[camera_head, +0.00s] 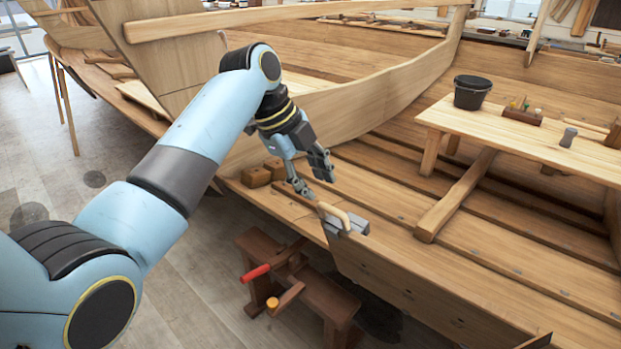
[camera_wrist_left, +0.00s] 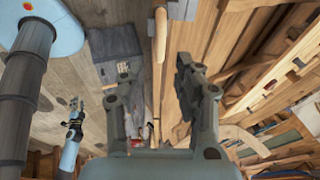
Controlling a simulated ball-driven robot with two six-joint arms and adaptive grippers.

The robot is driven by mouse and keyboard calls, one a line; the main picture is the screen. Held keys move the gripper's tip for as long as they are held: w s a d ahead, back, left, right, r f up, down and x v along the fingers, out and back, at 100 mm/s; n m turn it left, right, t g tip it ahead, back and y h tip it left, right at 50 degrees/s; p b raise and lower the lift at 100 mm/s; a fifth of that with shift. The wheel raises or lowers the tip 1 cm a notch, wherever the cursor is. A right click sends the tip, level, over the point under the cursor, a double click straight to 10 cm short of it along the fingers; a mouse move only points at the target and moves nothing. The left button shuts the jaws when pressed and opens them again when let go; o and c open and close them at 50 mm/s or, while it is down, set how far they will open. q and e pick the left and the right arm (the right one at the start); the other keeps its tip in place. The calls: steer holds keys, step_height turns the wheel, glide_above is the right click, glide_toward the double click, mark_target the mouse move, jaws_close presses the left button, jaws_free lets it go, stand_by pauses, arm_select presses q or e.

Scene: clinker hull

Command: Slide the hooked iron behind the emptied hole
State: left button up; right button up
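My left gripper (camera_head: 311,176) is open and empty above the hull's upper edge, its fingers pointing down toward a tool. In the left wrist view its fingers (camera_wrist_left: 154,72) stand apart. Just beyond the fingertips lies a pale wooden handle (camera_head: 334,213), also in the wrist view (camera_wrist_left: 160,37). A grey metal piece (camera_head: 353,227) lies by the handle on the plank; I cannot tell whether it is the hooked iron. The hole is not discernible. A small blue arm with a dark gripper (camera_wrist_left: 75,108), apparently my right one, shows at lower left of the wrist view, its fingers too small to judge.
Two wooden blocks (camera_head: 256,177) sit on the hull edge left of the gripper. A wooden bench (camera_head: 480,122) with a dark bucket (camera_head: 471,92) stands inside the hull.

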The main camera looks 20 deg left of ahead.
mark_target(330, 208)
arm_select(q)
steer(key=b+x, duration=0.6)
steer(key=shift+d+f, duration=0.1)
steer(key=shift+f, duration=0.25)
steer(key=shift+w+d+f+b, duration=0.2)
steer(key=shift+w+f+b, duration=0.05)
steer(key=shift+f+b, duration=0.2)
steer(key=shift+r, duration=0.1)
jaws_close()
